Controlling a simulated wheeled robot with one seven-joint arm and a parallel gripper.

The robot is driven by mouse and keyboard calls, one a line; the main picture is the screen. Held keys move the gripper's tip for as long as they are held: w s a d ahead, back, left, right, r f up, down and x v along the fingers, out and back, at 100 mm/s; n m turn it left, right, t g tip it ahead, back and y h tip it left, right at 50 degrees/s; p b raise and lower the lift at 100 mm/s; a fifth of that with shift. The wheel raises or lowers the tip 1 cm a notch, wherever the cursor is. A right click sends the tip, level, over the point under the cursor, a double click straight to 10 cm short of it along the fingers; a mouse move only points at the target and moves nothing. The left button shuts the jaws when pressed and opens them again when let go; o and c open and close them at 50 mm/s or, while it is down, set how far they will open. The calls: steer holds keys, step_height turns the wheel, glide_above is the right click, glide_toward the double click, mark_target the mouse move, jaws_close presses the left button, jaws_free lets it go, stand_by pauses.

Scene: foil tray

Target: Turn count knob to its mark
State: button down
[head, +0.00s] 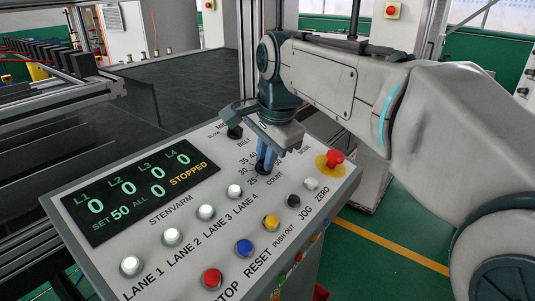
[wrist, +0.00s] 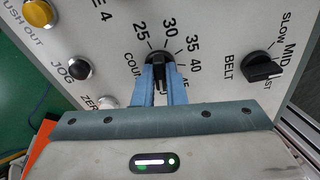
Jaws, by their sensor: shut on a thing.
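The count knob (wrist: 158,55) is a black round knob on the sloped grey panel, with numbers 25, 30, 35, 40 and 45 around it. My gripper (wrist: 160,72) has its two blue fingers shut on the sides of this knob. In the head view my gripper (head: 266,160) points down onto the panel and its fingers mostly hide the knob. The knob's pointer is not clear, as the fingers cover its lower part. The display (head: 140,190) reads SET 50, ALL 0 and STOPPED, with zeros for all lanes.
The black belt knob (wrist: 264,68) sits beside the count knob. A red emergency button (head: 335,157) on a yellow base, a black jog button (head: 293,201) and a white zero button (head: 311,184) are close by. White lane buttons (head: 172,236) and a blue button (head: 244,247) lie nearer the front.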

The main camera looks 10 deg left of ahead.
stand_by(0.3)
steer(key=c, duration=1.5)
jaws_free()
steer(key=shift+r, duration=0.1)
steer(key=v, duration=1.3)
steer(key=shift+s+d+r, duration=0.1)
steer(key=shift+d+r, duration=0.05)
steer(key=shift+r, duration=0.15)
steer(key=s+d+f+n, duration=0.2)
steer(key=s+d+f, duration=0.2)
steer(key=f, duration=0.5)
steer(key=s+d+f+n+h, duration=0.1)
steer(key=s+d+f+n, duration=0.2)
steer(key=d+f, duration=0.6)
steer(key=s+d+f+n+t+h, duration=0.1)
steer(key=s+d+f+n, duration=0.2)
steer(key=f, duration=0.7)
steer(key=shift+s+d+f, duration=0.1)
steer(key=shift+s+d, duration=0.5)
steer(key=shift+d, duration=0.25)
steer(key=shift+s+d+f, duration=0.1)
steer(key=shift+s+d, duration=0.55)
steer(key=shift+d, duration=0.25)
